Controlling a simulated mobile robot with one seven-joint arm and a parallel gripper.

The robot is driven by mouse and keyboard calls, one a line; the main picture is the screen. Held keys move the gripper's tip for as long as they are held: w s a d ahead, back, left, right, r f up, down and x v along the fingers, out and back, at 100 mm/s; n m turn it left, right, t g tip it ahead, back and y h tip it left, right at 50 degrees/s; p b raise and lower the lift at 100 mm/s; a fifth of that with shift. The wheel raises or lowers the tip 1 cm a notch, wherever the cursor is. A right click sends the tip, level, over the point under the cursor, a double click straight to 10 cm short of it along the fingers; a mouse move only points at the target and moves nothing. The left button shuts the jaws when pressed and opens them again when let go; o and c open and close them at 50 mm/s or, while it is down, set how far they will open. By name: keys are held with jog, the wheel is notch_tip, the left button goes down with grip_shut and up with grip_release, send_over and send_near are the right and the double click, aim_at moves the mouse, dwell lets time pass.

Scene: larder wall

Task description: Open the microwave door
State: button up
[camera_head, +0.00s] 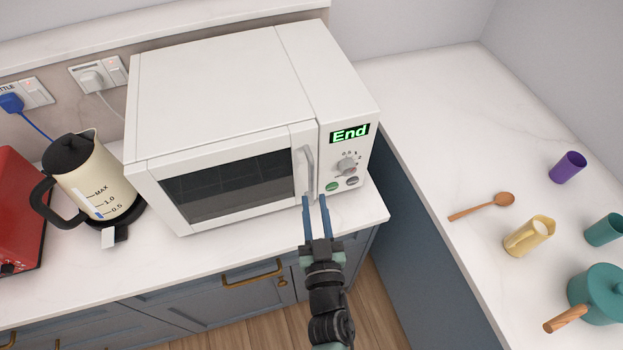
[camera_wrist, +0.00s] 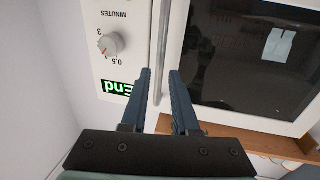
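The white microwave (camera_head: 215,85) stands on the counter with its door (camera_head: 240,185) shut and a dark window in it. A vertical metal handle (camera_head: 306,170) is at the door's right edge, beside the control panel with a knob and a lit "End" display (camera_head: 349,133). My gripper (camera_head: 314,197) is open and empty, its two blue fingers reaching up near the handle's lower end. In the wrist view, which looks upside down, the handle (camera_wrist: 163,45) lines up with the gap between the fingertips (camera_wrist: 160,72). I cannot tell whether they touch it.
A cream kettle (camera_head: 92,180) and a red appliance (camera_head: 18,210) stand left of the microwave. On the right counter are a wooden spoon (camera_head: 485,206), a yellow jug (camera_head: 528,238), a purple cup (camera_head: 567,167) and a teal pot (camera_head: 598,293). The space before the door is clear except for my arm.

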aim_at(312, 186)
jog(key=w, duration=0.5)
jog(key=shift+w+a, duration=0.35)
jog(key=shift+w, duration=0.05)
grip_shut()
dwell(1.1)
